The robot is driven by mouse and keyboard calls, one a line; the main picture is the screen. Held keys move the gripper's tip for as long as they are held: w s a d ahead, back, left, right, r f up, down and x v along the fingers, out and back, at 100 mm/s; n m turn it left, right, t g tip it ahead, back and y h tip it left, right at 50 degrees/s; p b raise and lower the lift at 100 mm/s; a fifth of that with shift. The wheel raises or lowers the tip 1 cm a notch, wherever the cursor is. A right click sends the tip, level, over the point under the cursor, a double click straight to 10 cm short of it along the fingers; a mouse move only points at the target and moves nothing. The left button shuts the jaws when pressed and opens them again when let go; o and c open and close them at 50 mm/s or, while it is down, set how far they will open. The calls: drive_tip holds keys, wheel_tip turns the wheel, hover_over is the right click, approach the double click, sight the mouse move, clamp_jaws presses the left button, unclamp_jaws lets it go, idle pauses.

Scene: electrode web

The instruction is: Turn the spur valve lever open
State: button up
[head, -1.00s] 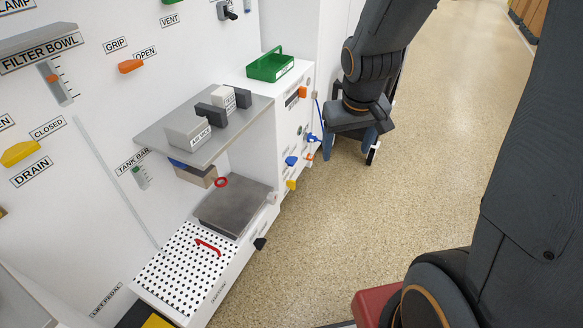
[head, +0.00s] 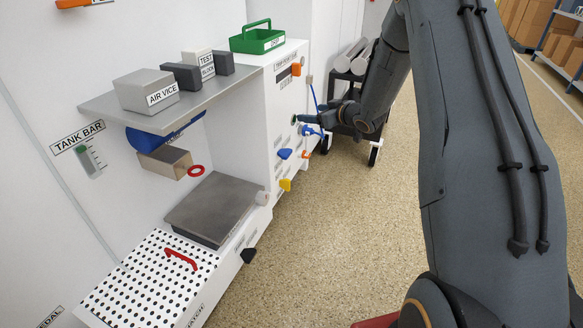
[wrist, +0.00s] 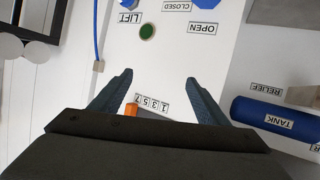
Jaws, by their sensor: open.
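No label reading spur is legible, so I cannot tell for sure which lever is the spur valve's. A blue lever (head: 284,153) sticks out of the white cabinet's front, and another blue part (head: 308,130) is just below my gripper (head: 312,118). In the wrist view, OPEN (wrist: 203,28) and CLOSED (wrist: 177,5) labels stand beside a blue part (wrist: 188,1) cut by the top edge. My gripper (wrist: 160,85) is open and empty, its fingers apart over the white panel. A round green knob (wrist: 147,31) lies beyond the fingertips, next to the LIFT label.
An orange part (wrist: 131,108) shows between the fingers by a number strip (wrist: 152,103). A yellow lever (head: 285,185) and black knob (head: 249,255) jut from the fronts. A green tray (head: 257,40) tops the cabinet. A dark cart (head: 350,85) stands behind my arm.

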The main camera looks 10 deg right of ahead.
wheel_tip(320, 180, down, 11)
drive_tip(key=w+n+y+b, duration=0.2)
drive_tip(key=y+b, duration=0.2)
drive_tip(key=b, duration=0.2)
drive_tip(key=n+g+y+b, duration=0.2)
drive_tip(key=n+y+b, duration=0.1)
drive_tip(key=y+b, duration=0.3)
approach(290, 154)
drive_tip(key=a+h, duration=0.1)
drive_tip(key=shift+r+b+x, duration=0.2)
drive_tip(key=shift+b+x, duration=0.7)
drive_tip(key=shift+x, duration=1.1)
drive_tip(key=shift+r+b+x, duration=0.15)
drive_tip(key=shift+b+x, duration=0.75)
drive_tip(key=shift+x, duration=1.1)
drive_tip(key=c, duration=1)
drive_tip(key=shift+c, duration=0.2)
